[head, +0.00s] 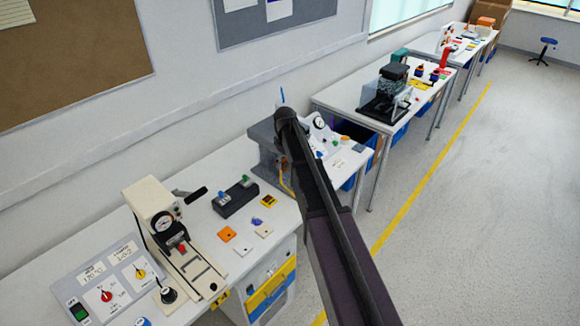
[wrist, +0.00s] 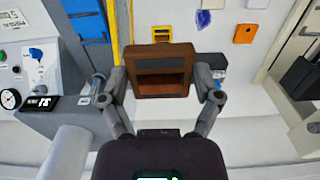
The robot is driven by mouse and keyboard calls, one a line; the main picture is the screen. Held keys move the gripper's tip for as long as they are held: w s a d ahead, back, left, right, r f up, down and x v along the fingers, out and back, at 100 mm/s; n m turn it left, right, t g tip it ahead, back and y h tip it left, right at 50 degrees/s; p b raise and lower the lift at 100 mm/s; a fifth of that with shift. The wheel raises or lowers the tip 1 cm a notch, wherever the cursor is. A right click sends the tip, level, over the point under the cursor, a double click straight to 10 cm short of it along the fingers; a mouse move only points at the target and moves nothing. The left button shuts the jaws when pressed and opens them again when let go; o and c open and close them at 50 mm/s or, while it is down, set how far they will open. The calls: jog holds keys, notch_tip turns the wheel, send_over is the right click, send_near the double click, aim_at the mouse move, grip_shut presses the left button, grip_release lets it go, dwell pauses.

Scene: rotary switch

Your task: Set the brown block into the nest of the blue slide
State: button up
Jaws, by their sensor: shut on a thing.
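In the wrist view, the brown block (wrist: 162,91) is between the two fingers of my gripper (wrist: 162,80), one finger at each side. My gripper is shut on it and holds it up in front of the camera. The block's face has a dark recess. A blue part with dark slots (wrist: 85,22), which looks like the blue slide, lies at the upper left, apart from the block and beside a yellow bar. Its nest is not clear to me. In the head view, my arm hides the gripper and block, and I cannot make out the slide.
A grey machine (head: 265,150) stands behind my arm. A black switch box (head: 236,197), an orange plate (head: 227,234) and small tiles lie on the bench. A beige press (head: 150,207) and a control panel (head: 110,285) stand at the left. The floor at right is clear.

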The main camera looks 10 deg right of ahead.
notch_tip(320, 180, down, 7)
jog(key=b, duration=0.6)
jog(key=shift+b, duration=0.4)
jog(key=shift+s, duration=0.1)
